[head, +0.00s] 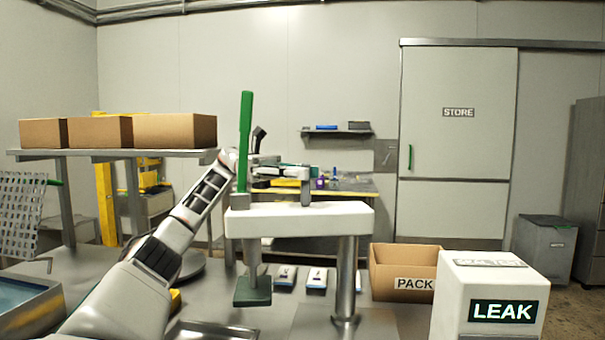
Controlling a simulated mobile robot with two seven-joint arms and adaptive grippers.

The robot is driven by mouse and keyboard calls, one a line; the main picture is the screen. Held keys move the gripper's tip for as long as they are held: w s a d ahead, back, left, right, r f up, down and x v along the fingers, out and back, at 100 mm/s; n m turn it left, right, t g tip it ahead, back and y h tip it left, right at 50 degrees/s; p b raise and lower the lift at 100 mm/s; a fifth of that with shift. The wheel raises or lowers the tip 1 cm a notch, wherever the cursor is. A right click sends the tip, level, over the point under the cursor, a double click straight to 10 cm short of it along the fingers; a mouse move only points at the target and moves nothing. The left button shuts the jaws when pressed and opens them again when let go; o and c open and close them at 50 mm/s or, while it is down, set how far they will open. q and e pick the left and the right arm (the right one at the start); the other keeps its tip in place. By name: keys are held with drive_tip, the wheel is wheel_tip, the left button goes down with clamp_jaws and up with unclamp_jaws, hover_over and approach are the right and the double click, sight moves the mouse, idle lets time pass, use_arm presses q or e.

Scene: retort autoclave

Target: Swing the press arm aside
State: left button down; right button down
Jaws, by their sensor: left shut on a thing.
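The press arm (300,217) is a thick white horizontal beam on an upright steel post (346,280). A long green lever (245,135) stands up from its left end, and a dark green press foot (252,291) hangs below that end. A short grey upright peg (306,192) stands on top of the beam, right of its middle. My left arm reaches in from the lower left and passes behind the lever. My left gripper (304,173) is shut on the top of the peg; its fingertips are small and partly hard to make out. My right gripper is not in view.
Several small packs (317,278) lie on the steel table behind the post. An open PACK carton (405,272) and a white LEAK box (489,295) stand right of the post. A shelf with cardboard boxes (175,130) is at left. A metal tray (215,331) lies in front.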

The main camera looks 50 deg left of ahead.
use_arm(q)
drive_tip(key=shift+w+d+f, duration=0.15)
drive_tip(key=c, duration=2)
unclamp_jaws()
drive_tip(key=shift+w+d, duration=0.25)
drive_tip(key=shift+w, duration=0.05)
drive_tip(key=shift+s+a, duration=0.15)
drive_tip(key=shift+s, duration=0.05)
drive_tip(key=shift+w+r, duration=0.1)
drive_tip(key=shift+r, duration=4.9)
